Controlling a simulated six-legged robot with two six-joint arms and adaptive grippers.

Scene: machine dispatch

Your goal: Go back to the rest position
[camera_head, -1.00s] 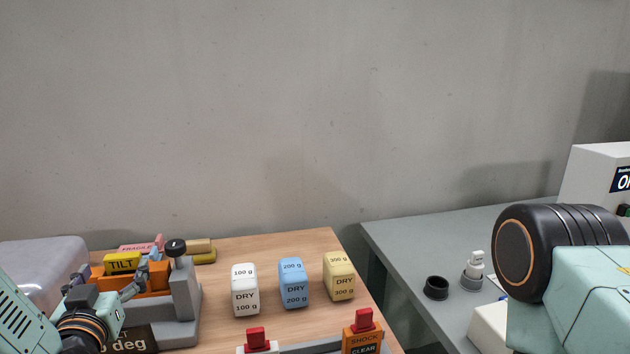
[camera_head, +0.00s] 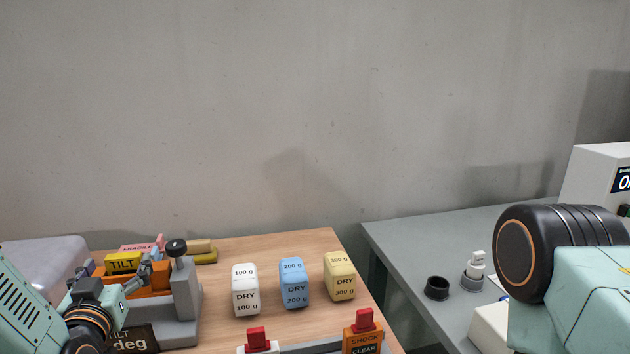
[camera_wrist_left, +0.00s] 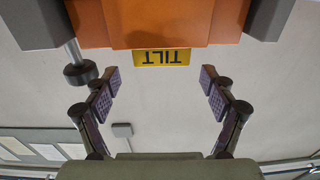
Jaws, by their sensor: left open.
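My left gripper (camera_head: 118,279) is at the lower left in the head view, in front of an orange and grey device with a yellow TILT label (camera_head: 123,263). In the left wrist view my left gripper (camera_wrist_left: 158,82) has its two fingers wide apart with nothing between them. The TILT label (camera_wrist_left: 162,57) shows upside down just beyond the fingertips. My right arm shows at the right edge of the head view, but its gripper is out of the picture.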

